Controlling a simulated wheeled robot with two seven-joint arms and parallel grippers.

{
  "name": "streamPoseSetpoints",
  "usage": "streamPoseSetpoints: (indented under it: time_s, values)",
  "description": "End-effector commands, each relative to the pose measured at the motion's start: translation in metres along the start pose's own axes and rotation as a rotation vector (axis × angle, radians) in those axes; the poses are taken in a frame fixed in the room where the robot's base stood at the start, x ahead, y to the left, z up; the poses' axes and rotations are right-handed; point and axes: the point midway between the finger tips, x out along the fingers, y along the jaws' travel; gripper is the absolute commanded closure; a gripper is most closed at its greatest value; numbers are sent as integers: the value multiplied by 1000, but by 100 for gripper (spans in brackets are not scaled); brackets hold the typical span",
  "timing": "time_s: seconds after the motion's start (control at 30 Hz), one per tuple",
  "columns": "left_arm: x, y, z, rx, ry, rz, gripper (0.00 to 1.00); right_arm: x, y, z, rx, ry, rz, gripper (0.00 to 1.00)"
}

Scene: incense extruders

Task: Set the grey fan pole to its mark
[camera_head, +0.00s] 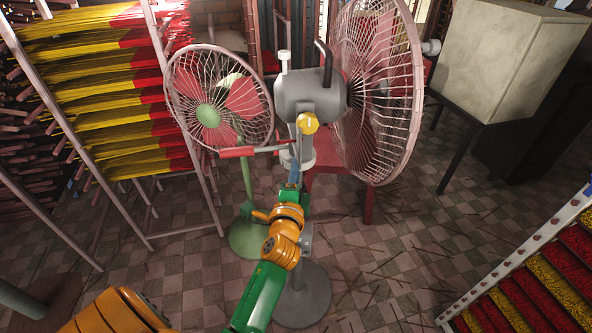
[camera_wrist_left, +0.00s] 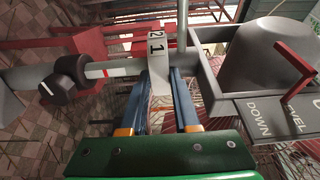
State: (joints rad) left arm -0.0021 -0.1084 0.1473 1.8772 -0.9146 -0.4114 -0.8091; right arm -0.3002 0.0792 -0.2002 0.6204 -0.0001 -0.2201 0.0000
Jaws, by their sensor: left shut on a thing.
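The grey fan (camera_head: 310,95) stands in the middle of the head view on a round dark grey base (camera_head: 302,295). My left gripper (camera_head: 294,175) reaches up in front of its pole, just below the motor. In the left wrist view my blue fingers (camera_wrist_left: 165,88) are shut on a white piece numbered 1 and 2 (camera_wrist_left: 157,45) at the pole's upper end. Beside it the pale inner pole (camera_wrist_left: 120,68) shows a red band next to a dark clamp knob (camera_wrist_left: 66,84). My arm hides much of the pole in the head view. My right gripper is out of view.
A green fan (camera_head: 208,115) stands close on the left. A red stool (camera_head: 368,200) is behind the pole. A red handle (camera_head: 237,152) juts left from the fan. Incense racks (camera_head: 205,175) stand left, a pale box (camera_head: 500,55) back right. Tiled floor is open at right.

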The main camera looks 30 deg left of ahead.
Motion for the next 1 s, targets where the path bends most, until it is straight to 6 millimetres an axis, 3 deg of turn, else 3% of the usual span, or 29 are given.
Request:
streamPoseSetpoints:
  time_s: [0.03,0.2,0.53,0.57,0.63,1.0]
  values:
    - [0,-31,0,0,0,-10,100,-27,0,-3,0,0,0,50]
    - [0,-65,0,0,0,-12,100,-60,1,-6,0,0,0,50]
    - [0,-60,0,0,0,-9,100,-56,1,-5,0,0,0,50]
    - [0,-60,0,0,0,-8,62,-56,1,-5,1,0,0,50]
    - [0,-60,0,0,0,-8,43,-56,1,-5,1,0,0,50]
    - [1,-60,0,0,1,-7,40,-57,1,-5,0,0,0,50]
